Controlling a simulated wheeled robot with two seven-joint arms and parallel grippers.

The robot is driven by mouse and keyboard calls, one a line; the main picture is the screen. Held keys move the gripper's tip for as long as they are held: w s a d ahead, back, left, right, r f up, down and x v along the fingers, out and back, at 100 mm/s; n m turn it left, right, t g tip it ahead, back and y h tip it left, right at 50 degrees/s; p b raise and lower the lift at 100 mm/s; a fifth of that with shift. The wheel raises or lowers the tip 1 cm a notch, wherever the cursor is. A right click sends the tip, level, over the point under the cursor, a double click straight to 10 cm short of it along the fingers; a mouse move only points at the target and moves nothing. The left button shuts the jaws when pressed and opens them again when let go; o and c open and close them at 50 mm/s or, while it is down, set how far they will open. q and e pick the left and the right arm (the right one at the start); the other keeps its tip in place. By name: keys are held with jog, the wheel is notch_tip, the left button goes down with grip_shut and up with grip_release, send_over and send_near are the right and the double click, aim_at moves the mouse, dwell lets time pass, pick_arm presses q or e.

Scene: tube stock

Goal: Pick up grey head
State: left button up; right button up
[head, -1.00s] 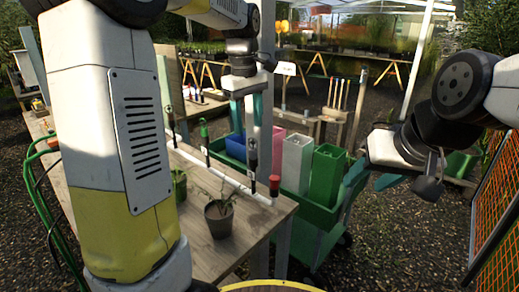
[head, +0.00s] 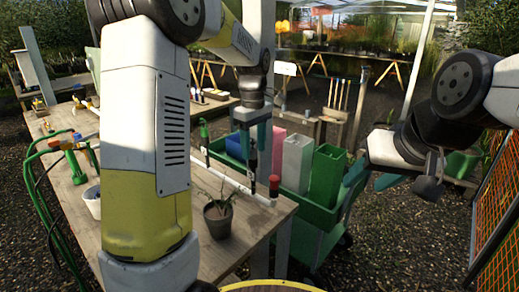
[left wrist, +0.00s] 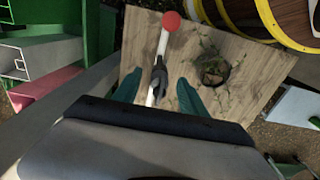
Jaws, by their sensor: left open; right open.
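The grey head (left wrist: 158,80) is a dark upright piece on the white pipe (left wrist: 163,45). In the left wrist view it lies between the two teal fingers of my left gripper (left wrist: 159,86), with a visible gap on each side. In the head view my left gripper (head: 254,143) points down, open, around the upper part of the grey head (head: 252,163), which its fingers partly hide. My right gripper (head: 370,178) is open and empty at the right, away from the table.
A potted plant (head: 218,218) stands on the wooden table (head: 235,254). A green cart (head: 318,213) with coloured bins stands beside the table.

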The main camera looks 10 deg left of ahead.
pick_arm(q)
jog(key=shift+c, duration=0.4)
grip_shut()
jog(key=shift+r, duration=0.1)
jog(key=shift+r, duration=0.5)
notch_tip(320, 180, up, 2)
jog(key=shift+r, duration=0.2)
jog(key=s+a, duration=0.2)
jog(key=a, duration=0.5)
jog(key=s+a+r, duration=0.1)
jog(key=s+a, duration=0.1)
jog(key=a, duration=0.6)
jog(key=shift+s+a+r, duration=0.15)
jog(key=shift+s+r, duration=0.1)
jog(key=shift+s, duration=0.05)
jog(key=shift+r, duration=0.1)
jog(key=shift+r, duration=2.4)
